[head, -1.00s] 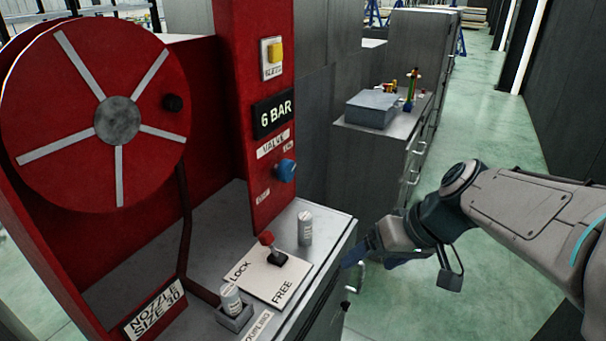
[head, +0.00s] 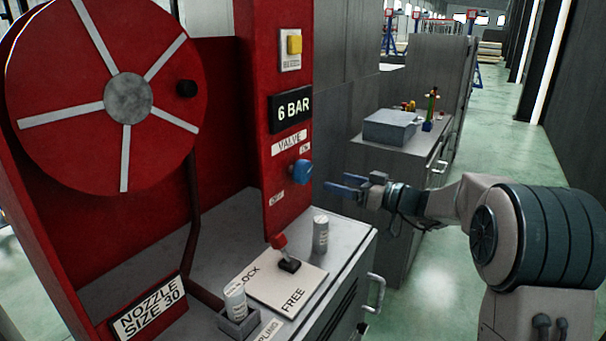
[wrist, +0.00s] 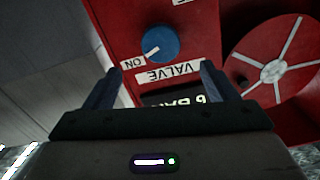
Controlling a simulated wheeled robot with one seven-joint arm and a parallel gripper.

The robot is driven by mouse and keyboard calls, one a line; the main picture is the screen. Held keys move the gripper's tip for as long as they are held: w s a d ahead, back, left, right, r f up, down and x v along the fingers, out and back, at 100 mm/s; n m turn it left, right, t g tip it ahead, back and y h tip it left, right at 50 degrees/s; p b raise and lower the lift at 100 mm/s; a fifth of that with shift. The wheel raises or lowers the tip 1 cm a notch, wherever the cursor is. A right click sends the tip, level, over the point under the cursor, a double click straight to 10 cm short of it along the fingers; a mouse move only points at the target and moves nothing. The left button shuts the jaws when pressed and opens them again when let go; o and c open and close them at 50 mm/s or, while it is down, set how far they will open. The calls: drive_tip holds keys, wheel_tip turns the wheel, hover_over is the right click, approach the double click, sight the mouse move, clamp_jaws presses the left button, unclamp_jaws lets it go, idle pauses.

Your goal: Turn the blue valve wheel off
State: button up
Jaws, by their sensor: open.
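The blue valve wheel (head: 301,173) is on the front of the red column (head: 262,110), below the "VALVE" label. In the wrist view the blue valve wheel (wrist: 158,45) shows a white pointer mark directed toward the "ON" label (wrist: 133,63). A second label (head: 276,198) lies lower on the column and is too small to read. My gripper (head: 334,186) is open and empty, just right of the wheel and slightly below it, apart from it. In the wrist view my gripper's two fingers (wrist: 160,85) stand wide apart, with the wheel beyond them.
A "6 BAR" display (head: 291,109) and a yellow button (head: 294,43) sit above the wheel. Below stands a red-knobbed lever (head: 280,243) on a LOCK/FREE plate, beside a grey canister (head: 320,236). A large red reel (head: 60,120) is at left. Grey cabinets stand behind my gripper.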

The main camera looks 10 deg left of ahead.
sight(307, 173)
drive_tip(key=p+x, duration=0.2)
drive_tip(key=x, duration=0.9)
drive_tip(key=shift+w+a+p, duration=0.1)
drive_tip(key=shift+a+p, duration=0.15)
drive_tip(key=shift+p, duration=0.1)
drive_tip(key=c, duration=1)
